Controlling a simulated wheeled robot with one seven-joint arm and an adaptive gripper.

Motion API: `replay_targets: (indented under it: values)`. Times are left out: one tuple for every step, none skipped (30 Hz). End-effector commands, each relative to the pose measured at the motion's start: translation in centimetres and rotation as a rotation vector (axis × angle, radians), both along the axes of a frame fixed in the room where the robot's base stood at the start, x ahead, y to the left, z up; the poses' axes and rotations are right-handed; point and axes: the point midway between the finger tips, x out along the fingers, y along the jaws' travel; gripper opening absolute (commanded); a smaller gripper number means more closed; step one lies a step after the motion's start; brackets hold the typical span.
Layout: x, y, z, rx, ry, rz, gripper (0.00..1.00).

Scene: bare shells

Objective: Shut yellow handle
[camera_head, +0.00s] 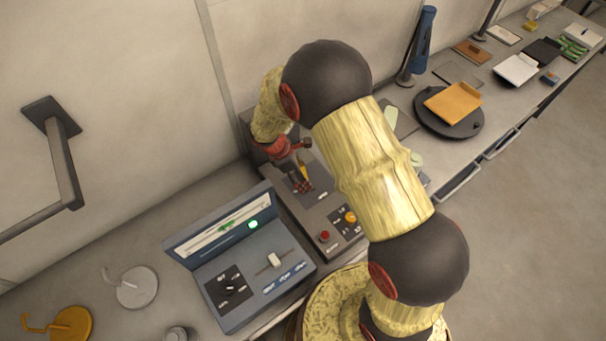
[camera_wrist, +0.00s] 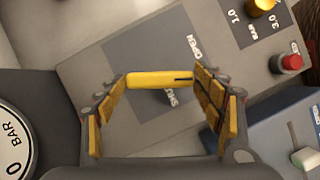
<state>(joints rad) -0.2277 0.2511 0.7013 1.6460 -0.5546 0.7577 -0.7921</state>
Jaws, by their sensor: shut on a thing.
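The yellow handle (camera_wrist: 158,80) is a short bar on a grey control box (camera_wrist: 105,62). In the wrist view it spans the gap between the fingers of my gripper (camera_wrist: 162,100), which is shut on it. The dark plate behind carries the words OPEN and SHUT; the handle lies just above SHUT in the picture and partly covers it. In the head view my gripper (camera_head: 299,172) reaches down over the box (camera_head: 286,210), and a bit of the yellow handle (camera_head: 303,172) shows beside the fingers.
A yellow knob (camera_wrist: 262,6) and a red button (camera_wrist: 289,62) sit on the same box. A blue console (camera_head: 222,296) with a white slider (camera_head: 275,260) stands beside it. A round gauge (camera_wrist: 14,155) is at the wrist view's left. My arm hides part of the bench.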

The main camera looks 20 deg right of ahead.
Motion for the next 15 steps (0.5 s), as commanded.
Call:
replay_targets:
  values:
    - [0.14,-0.04,0.03,0.000,0.000,-0.045,0.43]
    - [0.17,-0.06,0.03,0.000,-0.001,-0.072,0.43]
    - [0.13,-0.08,0.00,0.000,0.001,-0.112,0.43]
    - [0.15,-0.11,-0.02,-0.001,0.001,-0.140,0.43]
    - [0.20,-0.09,0.00,0.000,0.000,-0.170,0.43]
    - [0.26,-0.10,0.03,0.000,-0.001,-0.206,0.43]
    - [0.25,-0.10,0.02,0.000,0.000,-0.236,0.43]
    - [0.25,-0.10,-0.01,0.000,0.000,-0.264,0.43]
    - [0.28,-0.11,-0.01,0.000,0.000,-0.301,0.43]
    - [0.29,-0.12,0.00,0.000,0.000,-0.331,0.43]
    - [0.33,-0.13,0.00,0.000,-0.001,-0.359,0.43]
    - [0.33,-0.15,-0.03,0.000,0.000,-0.397,0.43]
    - [0.31,-0.18,-0.02,0.000,0.001,-0.427,0.43]
    - [0.36,-0.20,-0.01,0.000,0.000,-0.455,0.43]
    - [0.42,-0.18,0.01,0.001,-0.002,-0.492,0.43]
